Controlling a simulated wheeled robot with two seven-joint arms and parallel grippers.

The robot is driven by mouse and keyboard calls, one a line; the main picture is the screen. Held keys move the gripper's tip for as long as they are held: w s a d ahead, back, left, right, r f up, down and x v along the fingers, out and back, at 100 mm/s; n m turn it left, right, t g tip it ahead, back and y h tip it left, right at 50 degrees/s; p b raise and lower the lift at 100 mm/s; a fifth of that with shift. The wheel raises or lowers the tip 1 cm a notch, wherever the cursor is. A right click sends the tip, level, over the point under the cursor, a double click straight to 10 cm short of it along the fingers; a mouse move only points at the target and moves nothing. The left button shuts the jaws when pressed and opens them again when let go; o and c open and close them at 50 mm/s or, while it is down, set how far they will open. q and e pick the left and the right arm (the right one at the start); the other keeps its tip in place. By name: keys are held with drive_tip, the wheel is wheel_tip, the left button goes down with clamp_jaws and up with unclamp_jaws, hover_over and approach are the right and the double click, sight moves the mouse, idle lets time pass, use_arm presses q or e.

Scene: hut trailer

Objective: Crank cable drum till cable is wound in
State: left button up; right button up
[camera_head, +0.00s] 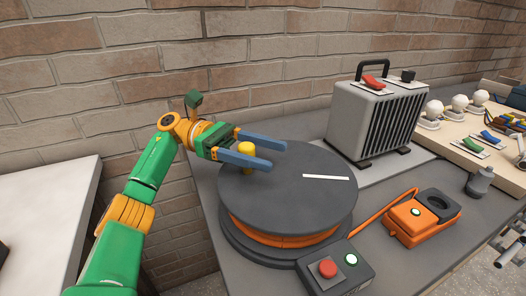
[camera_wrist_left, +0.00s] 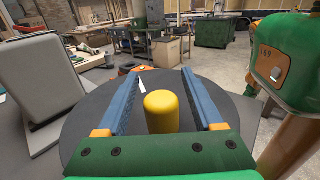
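The cable drum (camera_head: 300,199) is a dark grey disc lying flat on the grey bench, with orange cable (camera_head: 282,240) wound below its top plate. A white stripe (camera_head: 326,178) marks the top. The yellow crank knob (camera_head: 246,149) stands upright near the drum's far left edge. My left gripper (camera_head: 266,155) is over the drum with its blue fingers open on either side of the knob. In the left wrist view the knob (camera_wrist_left: 162,112) sits between the fingers with gaps on both sides. The cable (camera_head: 372,212) runs from the drum to an orange box. My right gripper is out of view.
The orange box (camera_head: 418,218) stands right of the drum. A control box with a red button (camera_head: 327,268) stands in front. A grey heater-like unit (camera_head: 374,117) is behind right. A brick wall (camera_head: 200,60) closes the back.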

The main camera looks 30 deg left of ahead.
use_arm(q)
drive_tip(key=shift+a+r, duration=0.1)
drive_tip(key=shift+r, duration=0.15)
wheel_tip(320, 180, up, 3)
drive_tip(key=shift+s, duration=0.1)
drive_tip(key=s+d+r+b, duration=0.3)
drive_tip(key=s+d+r, duration=0.4)
drive_tip(key=s, duration=0.5)
wheel_tip(320, 180, up, 2)
drive_tip(key=shift+r, duration=0.25)
